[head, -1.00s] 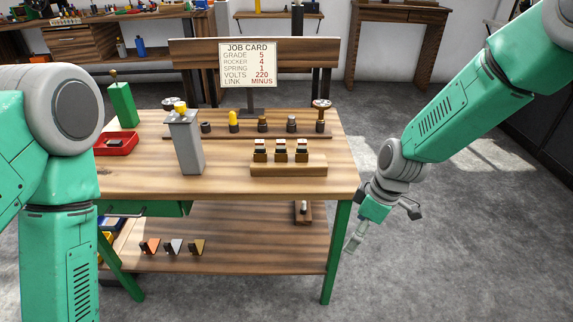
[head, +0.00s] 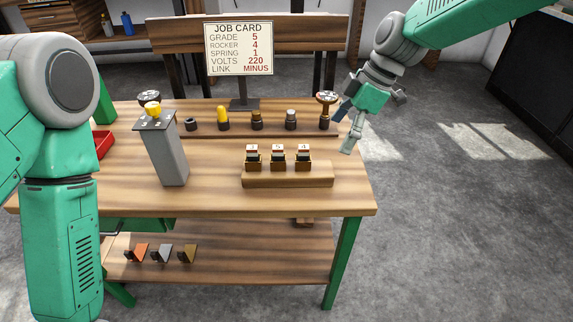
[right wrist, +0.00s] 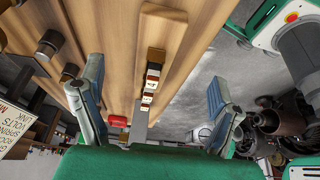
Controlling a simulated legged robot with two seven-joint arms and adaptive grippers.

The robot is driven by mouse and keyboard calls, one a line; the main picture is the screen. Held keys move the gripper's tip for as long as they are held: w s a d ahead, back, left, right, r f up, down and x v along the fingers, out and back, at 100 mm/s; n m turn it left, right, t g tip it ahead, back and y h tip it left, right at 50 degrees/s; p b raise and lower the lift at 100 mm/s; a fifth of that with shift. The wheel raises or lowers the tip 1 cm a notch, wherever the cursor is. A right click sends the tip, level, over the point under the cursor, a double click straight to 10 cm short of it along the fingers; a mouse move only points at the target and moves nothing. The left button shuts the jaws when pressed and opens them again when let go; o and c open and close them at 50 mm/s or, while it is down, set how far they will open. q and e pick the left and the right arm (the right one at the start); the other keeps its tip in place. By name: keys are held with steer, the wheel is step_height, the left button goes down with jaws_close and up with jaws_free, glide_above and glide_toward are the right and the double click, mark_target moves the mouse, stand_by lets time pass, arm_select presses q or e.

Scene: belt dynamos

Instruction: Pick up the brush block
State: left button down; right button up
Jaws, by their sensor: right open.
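Three small brown blocks with pale numbered tops (head: 278,156) stand in a row on a wooden rack (head: 288,181) at the right front of the bench; the brush block is likely one of these, but I cannot tell which. They also show between my open fingers in the right wrist view (right wrist: 152,76). My right gripper (head: 345,128) is open and empty, above the bench's right edge, right of and beyond the rack, beside the rightmost knobbed post (head: 325,112). My left arm is at the left; its gripper is out of view.
A grey pillar with a yellow knob (head: 165,152) stands left of the rack. A row of small posts (head: 257,121) and the job card (head: 239,48) stand behind. A red tray (head: 104,144) is at the left. Coloured wedges (head: 161,253) lie on the lower shelf. The bench front is clear.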

mark_target(316, 166)
steer(key=b+x, duration=0.1)
steer(key=x, duration=0.5)
steer(key=shift+s+f, duration=0.15)
steer(key=shift+f, duration=0.2)
steer(key=shift+a+f+b, duration=0.35)
steer(key=shift+a+f, duration=0.15)
steer(key=b+x, duration=0.1)
steer(key=x, duration=0.3)
steer(key=shift+w+f+b, duration=0.25)
steer(key=shift+f+b, duration=0.1)
steer(key=shift+f, duration=0.05)
steer(key=shift+r, duration=0.1)
steer(key=shift+a, duration=0.1)
steer(key=c, duration=1.6)
step_height(316, 166, up, 10)
steer(key=p, duration=0.2)
steer(key=shift+r+p, duration=0.1)
steer(key=shift+p, duration=0.3)
steer(key=shift+c, duration=0.2)
